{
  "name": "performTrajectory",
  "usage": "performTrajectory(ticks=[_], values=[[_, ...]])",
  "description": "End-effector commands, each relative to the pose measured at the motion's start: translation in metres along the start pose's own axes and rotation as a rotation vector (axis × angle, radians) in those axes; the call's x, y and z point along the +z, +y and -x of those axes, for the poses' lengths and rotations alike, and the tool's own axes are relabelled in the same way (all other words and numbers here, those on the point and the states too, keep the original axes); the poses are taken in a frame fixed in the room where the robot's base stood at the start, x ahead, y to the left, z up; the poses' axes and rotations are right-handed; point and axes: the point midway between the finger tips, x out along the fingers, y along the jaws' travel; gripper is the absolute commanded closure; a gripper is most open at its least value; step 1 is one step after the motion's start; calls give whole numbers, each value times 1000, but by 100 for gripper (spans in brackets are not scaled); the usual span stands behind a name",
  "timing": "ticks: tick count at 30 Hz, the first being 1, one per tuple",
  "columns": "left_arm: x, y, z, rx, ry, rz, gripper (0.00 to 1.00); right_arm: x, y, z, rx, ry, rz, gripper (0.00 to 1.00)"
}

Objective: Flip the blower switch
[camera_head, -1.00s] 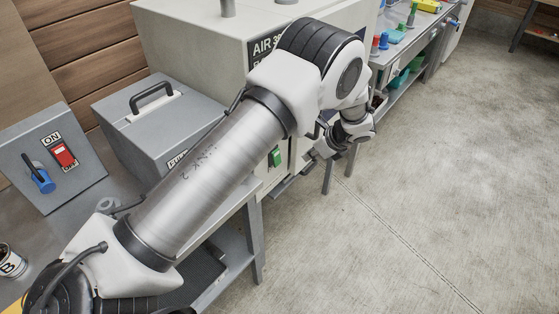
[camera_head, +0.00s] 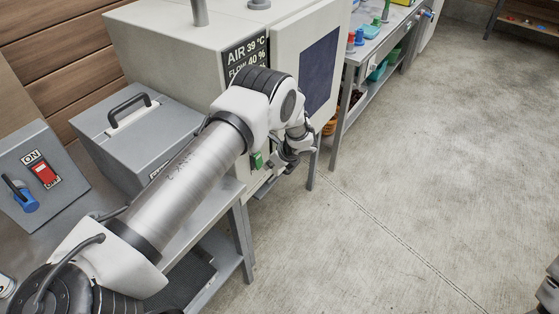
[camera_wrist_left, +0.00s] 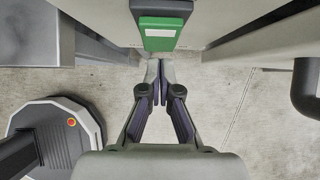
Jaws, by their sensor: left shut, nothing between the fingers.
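A green rocker switch (camera_head: 257,161) sits low on the front of the grey cabinet (camera_head: 160,48) that carries an AIR 39 °C, FLOW 40 % sign. In the left wrist view the switch (camera_wrist_left: 158,40) is large at the top centre, green with a pale band and a dark upper part. My left gripper (camera_wrist_left: 160,68) is shut and empty, its fingertips just below the switch in that picture; I cannot tell whether they touch. In the head view the left gripper (camera_head: 268,180) is close to the switch, partly hidden by its own wrist. My right gripper does not show.
A grey box with a handle (camera_head: 135,130) stands beside the cabinet. A bench (camera_head: 372,42) with coloured items stands beyond.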

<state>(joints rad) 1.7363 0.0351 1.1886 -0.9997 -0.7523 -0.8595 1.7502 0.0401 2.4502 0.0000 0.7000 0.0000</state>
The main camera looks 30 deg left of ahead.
Motion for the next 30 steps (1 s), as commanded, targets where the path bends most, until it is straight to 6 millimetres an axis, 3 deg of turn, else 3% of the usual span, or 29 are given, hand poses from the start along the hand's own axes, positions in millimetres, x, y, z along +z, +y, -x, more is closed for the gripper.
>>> performTrajectory(ticks=[13, 18, 30], values=[[8, 0, -9, 0, 0, 0, 100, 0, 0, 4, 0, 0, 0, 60], [4, 1, -20, 3, -69, -5, 100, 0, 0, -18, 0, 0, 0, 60], [14, 0, -7, 3, -70, -1, 100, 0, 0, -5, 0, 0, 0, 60]])
